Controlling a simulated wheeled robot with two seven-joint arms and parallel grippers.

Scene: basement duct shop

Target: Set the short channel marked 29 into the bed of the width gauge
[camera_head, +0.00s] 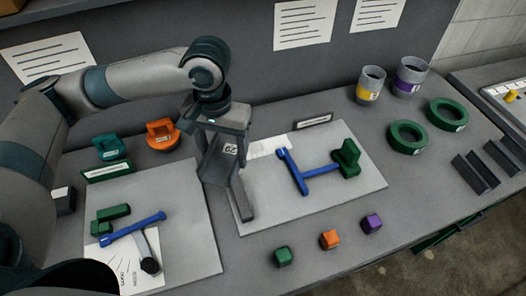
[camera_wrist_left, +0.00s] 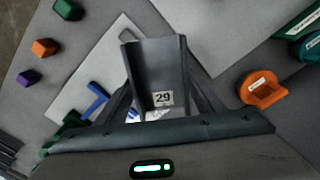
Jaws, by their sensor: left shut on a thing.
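My left gripper (camera_head: 217,122) is shut on the short channel marked 29 (camera_head: 217,168), a dark grey U-shaped piece. It hangs tilted between the two boards, over the left edge of the right board. In the left wrist view the channel (camera_wrist_left: 156,60) shows its open trough and the 29 label, between the fingers (camera_wrist_left: 163,101). On the right board a blue T-shaped piece (camera_head: 305,173) meets a green block (camera_head: 346,157); this looks like the width gauge, but I cannot tell for sure. I cannot tell whether the channel touches the board. My right gripper is not in view.
The left board (camera_head: 190,245) holds green blocks (camera_head: 113,213), a blue bar (camera_head: 133,229) and a paper sheet. Green (camera_head: 282,256), orange (camera_head: 330,239) and purple (camera_head: 371,223) cubes lie in front. Green rings (camera_head: 407,137), cups (camera_head: 370,85) and dark channels (camera_head: 475,173) stand at right.

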